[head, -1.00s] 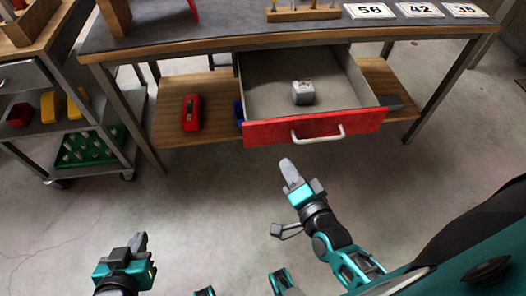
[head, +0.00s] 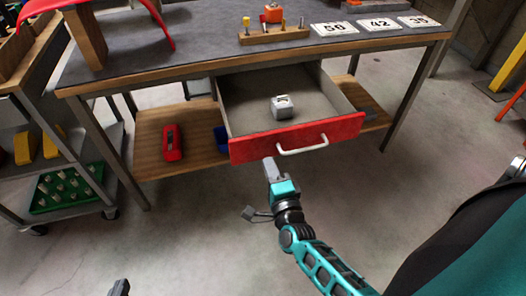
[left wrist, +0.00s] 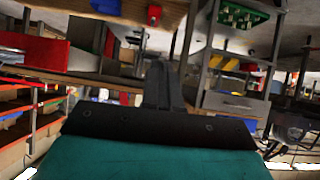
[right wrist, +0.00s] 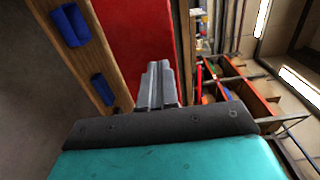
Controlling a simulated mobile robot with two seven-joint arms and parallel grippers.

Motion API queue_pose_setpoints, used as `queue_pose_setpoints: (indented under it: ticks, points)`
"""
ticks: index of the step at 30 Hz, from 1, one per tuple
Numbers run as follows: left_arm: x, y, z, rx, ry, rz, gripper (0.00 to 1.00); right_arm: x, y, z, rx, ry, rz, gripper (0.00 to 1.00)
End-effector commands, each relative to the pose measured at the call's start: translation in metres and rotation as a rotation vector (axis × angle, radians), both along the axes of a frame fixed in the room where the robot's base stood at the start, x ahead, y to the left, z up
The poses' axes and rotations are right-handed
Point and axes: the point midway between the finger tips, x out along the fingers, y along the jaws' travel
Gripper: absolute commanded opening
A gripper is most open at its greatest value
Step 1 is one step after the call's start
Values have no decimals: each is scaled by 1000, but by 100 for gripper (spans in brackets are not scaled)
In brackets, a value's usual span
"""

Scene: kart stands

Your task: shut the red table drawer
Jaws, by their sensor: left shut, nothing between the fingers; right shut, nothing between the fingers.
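The red table drawer (head: 345,129) stands pulled out under the grey-topped table (head: 200,62), its pale handle (head: 303,147) on the red front. A small grey block (head: 282,105) lies inside it. My right gripper (head: 269,163) is shut and empty, its tip at the lower edge of the red front, left of the handle. I cannot tell whether it touches. In the right wrist view the closed fingers (right wrist: 157,86) point toward a red panel (right wrist: 140,40). My left gripper (head: 120,287) barely shows at the bottom edge; its fingers (left wrist: 160,88) are shut and empty in the left wrist view.
The table's lower shelf (head: 150,130) holds a red object (head: 172,142) and a blue bin (head: 221,138). A cart with a green tray (head: 70,188) stands at the left. Number cards (head: 381,24) lie on the tabletop. The floor before the table is clear.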

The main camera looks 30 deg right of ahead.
Motion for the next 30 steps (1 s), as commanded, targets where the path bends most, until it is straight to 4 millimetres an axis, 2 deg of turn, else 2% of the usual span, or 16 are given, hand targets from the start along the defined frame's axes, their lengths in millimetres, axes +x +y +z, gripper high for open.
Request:
queue_pose_setpoints:
  ticks: [3,10,15,26,30]
  points:
    - [1,-2,-2,-6,-1,3,0,25,-6,0,0,-2,-1,0]
    - [3,-4,0,-11,-3,0,0,53,-13,-1,-1,0,1,0]
    - [4,-5,2,-13,-8,-1,0,59,-14,-1,-1,2,1,0]
    - [3,-3,-1,-6,-5,-8,0,60,-14,-1,-2,1,1,0]
    - [2,-3,-5,-4,-4,-9,0,67,-16,-1,-1,0,0,0]
